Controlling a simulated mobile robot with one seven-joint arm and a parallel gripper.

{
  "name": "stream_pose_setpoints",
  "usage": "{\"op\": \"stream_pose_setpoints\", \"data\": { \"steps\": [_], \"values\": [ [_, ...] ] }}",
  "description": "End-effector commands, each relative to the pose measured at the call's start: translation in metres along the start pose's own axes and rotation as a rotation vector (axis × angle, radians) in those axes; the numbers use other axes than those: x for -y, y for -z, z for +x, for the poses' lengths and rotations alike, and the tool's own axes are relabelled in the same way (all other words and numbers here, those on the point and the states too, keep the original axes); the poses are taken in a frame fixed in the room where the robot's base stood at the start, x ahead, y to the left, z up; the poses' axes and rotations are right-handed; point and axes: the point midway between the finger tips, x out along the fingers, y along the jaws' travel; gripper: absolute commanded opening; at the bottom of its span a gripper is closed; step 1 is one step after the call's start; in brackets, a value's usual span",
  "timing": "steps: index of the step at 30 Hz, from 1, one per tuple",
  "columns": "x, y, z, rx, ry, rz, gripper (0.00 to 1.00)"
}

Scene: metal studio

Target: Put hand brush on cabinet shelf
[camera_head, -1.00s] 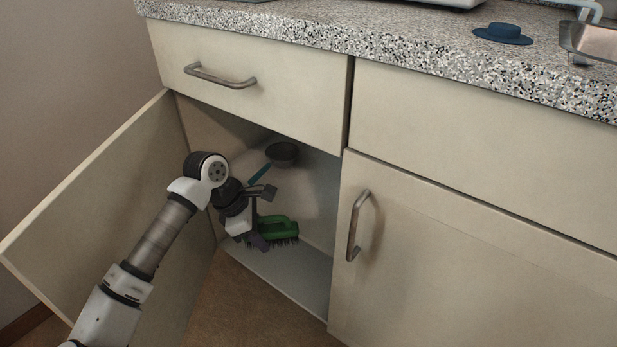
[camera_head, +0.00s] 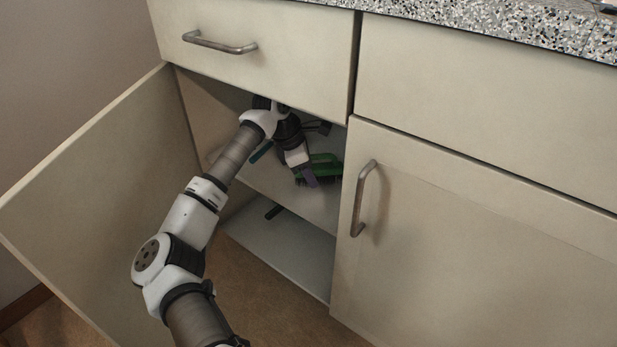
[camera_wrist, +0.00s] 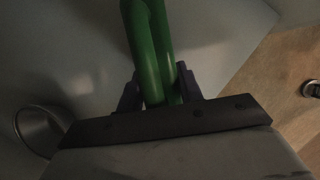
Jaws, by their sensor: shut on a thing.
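The green hand brush (camera_head: 327,163) with dark bristles is inside the open cabinet, over the pale cabinet shelf (camera_head: 305,204). My gripper (camera_head: 311,178) is shut on the brush, and the arm reaches in through the doorway. In the wrist view the green handle (camera_wrist: 150,50) lies between the two purple fingers, over a pale surface. The brush is close above the shelf or touching it; I cannot tell which. My gripper and wrist hide part of the brush.
The open cabinet door (camera_head: 95,175) stands left of my arm. A closed door with a metal handle (camera_head: 359,200) bounds the right side. A drawer (camera_head: 270,45) is above. A teal handle (camera_head: 262,152) shows behind my arm. A round dish (camera_wrist: 40,130) shows at left in the wrist view.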

Motion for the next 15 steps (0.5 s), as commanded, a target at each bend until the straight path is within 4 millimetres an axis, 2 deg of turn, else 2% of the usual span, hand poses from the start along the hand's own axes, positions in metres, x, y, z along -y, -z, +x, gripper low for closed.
{"op": "stream_pose_setpoints", "data": {
  "steps": [1,14,15],
  "values": [
    [0.0008,0.0046,0.0053,0.002,-0.001,-0.003,0.11],
    [0.0013,0.0060,0.0071,0.000,-0.001,-0.002,0.11],
    [0.0014,0.0059,0.0070,0.000,0.000,-0.002,0.39]
  ]
}}
